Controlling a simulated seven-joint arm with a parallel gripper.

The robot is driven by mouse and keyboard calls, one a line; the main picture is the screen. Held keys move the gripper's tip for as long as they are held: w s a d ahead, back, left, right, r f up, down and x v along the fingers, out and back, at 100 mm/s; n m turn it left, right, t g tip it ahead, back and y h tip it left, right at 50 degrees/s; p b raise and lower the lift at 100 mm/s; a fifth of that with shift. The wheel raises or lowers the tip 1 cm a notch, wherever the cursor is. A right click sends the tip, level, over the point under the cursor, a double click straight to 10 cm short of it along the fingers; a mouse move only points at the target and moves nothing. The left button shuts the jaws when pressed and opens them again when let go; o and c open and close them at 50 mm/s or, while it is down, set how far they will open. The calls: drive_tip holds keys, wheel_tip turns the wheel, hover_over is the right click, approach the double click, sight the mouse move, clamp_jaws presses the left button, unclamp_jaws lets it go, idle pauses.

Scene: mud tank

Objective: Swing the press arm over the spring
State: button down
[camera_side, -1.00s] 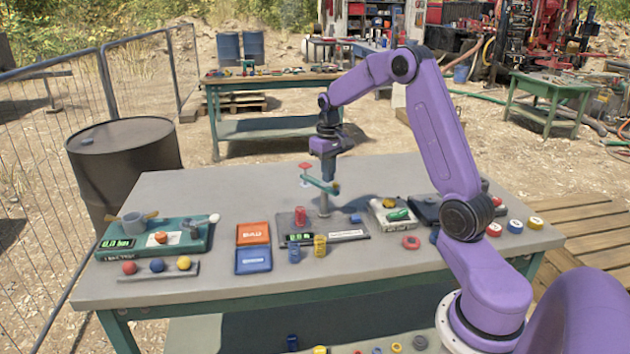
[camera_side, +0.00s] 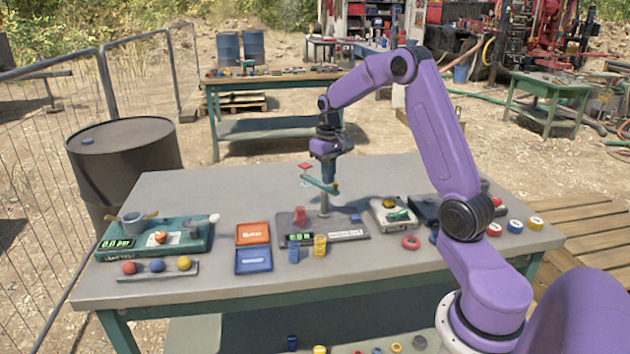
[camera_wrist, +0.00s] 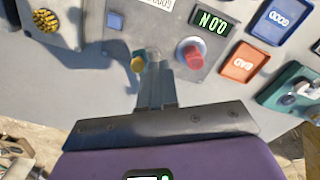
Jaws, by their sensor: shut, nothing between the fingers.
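The teal press arm (camera_side: 319,183) sits on top of an upright grey post (camera_side: 324,206) on the force tester (camera_side: 341,226). A red pad (camera_side: 305,166) stands at its left end and a yellow knob (camera_side: 336,188) at its right end; the knob also shows in the wrist view (camera_wrist: 138,64). A red spring (camera_side: 300,216) stands on the tester, left of the post; it shows in the wrist view (camera_wrist: 190,52). My gripper (camera_side: 329,181) is shut and empty, pointing down at the press arm near the knob. Whether it touches the arm is unclear.
A blue spring (camera_side: 294,251) and a yellow spring (camera_side: 320,245) stand before the tester. Orange (camera_side: 253,233) and blue (camera_side: 254,260) trays lie left, beside a teal scale (camera_side: 165,238). A grey box (camera_side: 392,215) stands right. The tester's display (camera_wrist: 212,22) reads 0.0 N.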

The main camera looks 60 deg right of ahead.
drive_tip(key=shift+f, duration=1.75)
drive_tip(key=shift+d, duration=0.25)
